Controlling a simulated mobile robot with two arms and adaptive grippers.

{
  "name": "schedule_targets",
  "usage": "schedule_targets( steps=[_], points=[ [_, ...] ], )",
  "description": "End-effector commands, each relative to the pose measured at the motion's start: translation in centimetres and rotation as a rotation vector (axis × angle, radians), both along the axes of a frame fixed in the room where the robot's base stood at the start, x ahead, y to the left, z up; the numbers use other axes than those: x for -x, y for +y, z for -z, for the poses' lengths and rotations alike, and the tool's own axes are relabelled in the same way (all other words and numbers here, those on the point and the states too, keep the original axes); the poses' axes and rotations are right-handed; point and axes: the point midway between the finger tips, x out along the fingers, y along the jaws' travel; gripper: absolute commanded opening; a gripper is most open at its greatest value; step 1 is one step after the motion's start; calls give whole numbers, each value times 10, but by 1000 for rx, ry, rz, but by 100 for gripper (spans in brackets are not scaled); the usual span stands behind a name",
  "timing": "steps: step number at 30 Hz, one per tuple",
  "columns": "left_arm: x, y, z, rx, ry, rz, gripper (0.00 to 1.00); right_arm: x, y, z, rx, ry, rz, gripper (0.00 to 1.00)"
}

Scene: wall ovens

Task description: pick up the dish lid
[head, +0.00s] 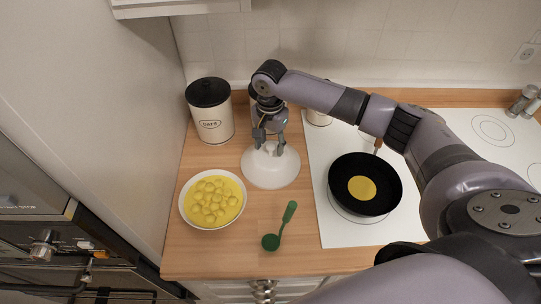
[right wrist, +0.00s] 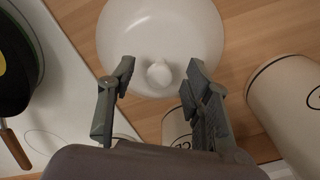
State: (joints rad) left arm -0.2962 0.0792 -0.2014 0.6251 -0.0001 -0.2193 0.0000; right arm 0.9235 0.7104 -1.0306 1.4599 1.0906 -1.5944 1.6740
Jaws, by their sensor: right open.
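The white dish lid (head: 270,170) rests on the wooden counter between the bowl and the cooktop. In the right wrist view the lid (right wrist: 190,30) shows from above, with a small round knob (right wrist: 159,73) near its lower edge. My right gripper (head: 268,148) is above the lid, pointing down. In the right wrist view my right gripper (right wrist: 158,75) is open, with one finger on each side of the knob and visible gaps to both. The fingers hide part of the lid in the head view. My left gripper is not in view.
A bowl of yellow food (head: 186,208) stands left of the lid. A green ladle (head: 281,226) lies in front. A black-lidded canister (head: 213,120) stands behind left. A black pan (head: 345,172) sits on the white cooktop (head: 340,232) at right.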

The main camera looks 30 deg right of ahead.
Motion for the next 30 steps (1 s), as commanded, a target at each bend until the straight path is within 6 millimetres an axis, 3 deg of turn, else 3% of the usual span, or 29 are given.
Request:
schedule_targets(
  steps=[5, 12, 30],
  points=[
    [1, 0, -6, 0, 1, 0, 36, 0, 0, 16, 1, 0, 0, 46],
    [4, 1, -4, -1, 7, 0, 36, -1, 0, 18, 0, -2, 0, 45],
    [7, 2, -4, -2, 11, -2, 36, -1, -1, 17, 0, -2, 0, 5]
  ],
)
